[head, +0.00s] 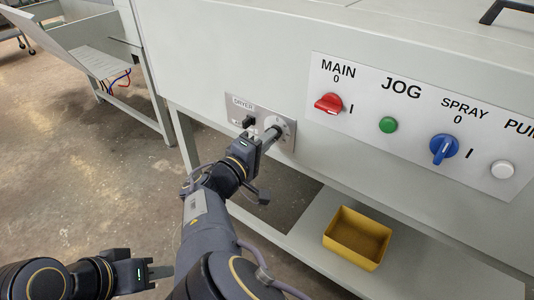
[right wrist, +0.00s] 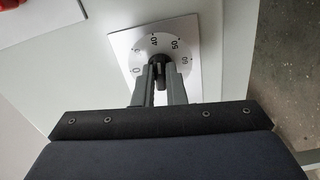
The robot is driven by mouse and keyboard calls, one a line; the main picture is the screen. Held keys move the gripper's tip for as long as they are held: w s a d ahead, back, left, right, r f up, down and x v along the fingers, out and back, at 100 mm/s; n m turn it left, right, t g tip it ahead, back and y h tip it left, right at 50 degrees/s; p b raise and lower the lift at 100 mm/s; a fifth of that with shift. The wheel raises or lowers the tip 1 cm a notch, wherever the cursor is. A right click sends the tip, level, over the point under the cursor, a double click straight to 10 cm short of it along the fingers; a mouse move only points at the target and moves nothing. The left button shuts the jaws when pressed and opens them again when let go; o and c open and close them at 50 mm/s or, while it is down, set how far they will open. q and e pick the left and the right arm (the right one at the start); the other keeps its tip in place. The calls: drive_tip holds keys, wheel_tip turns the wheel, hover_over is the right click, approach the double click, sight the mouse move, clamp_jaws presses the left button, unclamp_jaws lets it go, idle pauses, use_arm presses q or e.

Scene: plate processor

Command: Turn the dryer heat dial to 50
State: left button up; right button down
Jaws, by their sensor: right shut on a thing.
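The dryer heat dial (right wrist: 160,45) is a pale round scale on a square plate, with 0, 40, 50 and 60 readable in the right wrist view. It also shows at the right end of the dryer panel (head: 235,108) in the head view. My right gripper (right wrist: 159,80) is shut on the dial's small black knob (right wrist: 158,62). The knob's top points roughly up, near the 40 and 50 marks; its exact setting is hard to read. My left gripper (head: 160,272) is low at the left, away from the machine, and its finger gap is unclear.
A black dryer switch (head: 249,121) sits just left of the dial. To the right, a control panel holds a red MAIN knob (head: 328,103), a green JOG button (head: 388,125) and a blue SPRAY knob (head: 444,148). A yellow bin (head: 357,238) stands on the shelf below.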

use_arm(q)
wheel_tip(320, 180, down, 12)
drive_tip(key=b, duration=1)
drive_tip(key=shift+b, duration=0.35)
use_arm(e)
drive_tip(key=shift+f+m, duration=0.15)
drive_tip(key=shift+m, duration=1.75)
drive_tip(key=shift+f+m, duration=0.1)
drive_tip(key=shift+m, duration=1.8)
drive_tip(key=c, duration=1.5)
unclamp_jaws()
drive_tip(key=shift+r, duration=0.1)
drive_tip(key=shift+a, duration=0.1)
